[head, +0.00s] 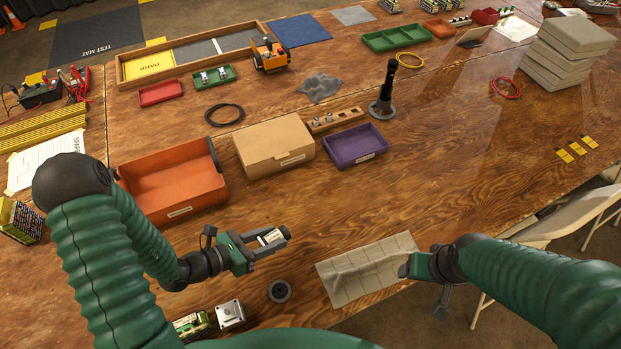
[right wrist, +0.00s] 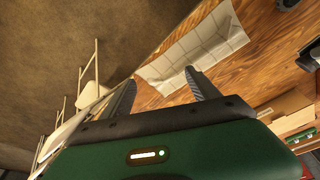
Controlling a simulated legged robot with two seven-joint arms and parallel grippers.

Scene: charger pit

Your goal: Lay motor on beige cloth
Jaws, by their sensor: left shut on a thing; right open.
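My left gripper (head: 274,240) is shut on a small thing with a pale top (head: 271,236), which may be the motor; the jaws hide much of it. It is held left of the beige cloth. The beige cloth (head: 360,274) lies creased near the table's front edge, and no motor shows on it. A silver square motor-like block (head: 231,313) stands on the table below the left gripper. My right gripper (head: 424,284) is open and empty at the cloth's right end. In the right wrist view the cloth (right wrist: 195,50) shows beyond its open fingers (right wrist: 161,88).
A dark round part (head: 279,291) lies between left gripper and cloth. An orange bin (head: 173,181), a cardboard box (head: 273,147) and a purple tray (head: 355,146) stand behind. A folding chair (head: 570,222) is beyond the front edge.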

